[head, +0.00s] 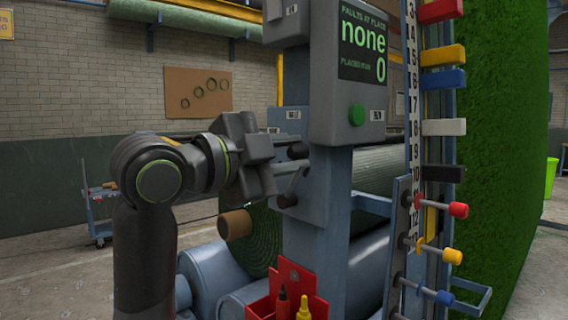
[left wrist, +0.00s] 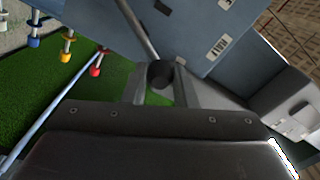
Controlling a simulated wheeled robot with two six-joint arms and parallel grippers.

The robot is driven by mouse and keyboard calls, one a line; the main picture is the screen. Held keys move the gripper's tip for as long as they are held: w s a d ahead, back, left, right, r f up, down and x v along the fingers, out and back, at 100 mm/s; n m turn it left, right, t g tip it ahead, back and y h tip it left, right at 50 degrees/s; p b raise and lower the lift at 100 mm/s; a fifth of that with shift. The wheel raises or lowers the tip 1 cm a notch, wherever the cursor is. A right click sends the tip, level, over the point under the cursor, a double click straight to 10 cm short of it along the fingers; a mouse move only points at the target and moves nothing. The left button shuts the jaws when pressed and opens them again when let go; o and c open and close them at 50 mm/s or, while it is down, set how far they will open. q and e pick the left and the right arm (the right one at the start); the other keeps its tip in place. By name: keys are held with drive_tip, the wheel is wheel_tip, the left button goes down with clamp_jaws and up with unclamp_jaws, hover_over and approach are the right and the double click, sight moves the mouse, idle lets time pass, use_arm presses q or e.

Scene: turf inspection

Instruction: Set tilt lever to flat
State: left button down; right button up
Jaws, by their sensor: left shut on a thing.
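My left gripper (head: 282,168) is at the left face of the blue-grey post (head: 316,232), below a small white label too small to read surely. In the left wrist view its two fingers are shut on the dark round knob of the tilt lever (left wrist: 160,74). A grey rod (left wrist: 136,27) runs from the knob towards the upper left. In the head view the gripper hides much of the lever, and I cannot tell which setting it is at. My right gripper is not in view.
A red holder (head: 290,288) with bottles hangs below. Red, yellow and blue pegs (head: 458,210) stick out at right, before a green turf wall (head: 507,110). Rolls lie behind the post.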

use_arm(q)
drive_tip(key=shift+f, duration=0.1)
idle(0.3)
drive_tip(key=c, duration=1.2)
unclamp_jaws()
drive_tip(key=shift+s, duration=0.1)
drive_tip(key=shift+o, duration=0.2)
drive_tip(key=b+v, duration=0.3)
drive_tip(key=v, duration=1.4)
drive_tip(key=shift+s+a, duration=0.1)
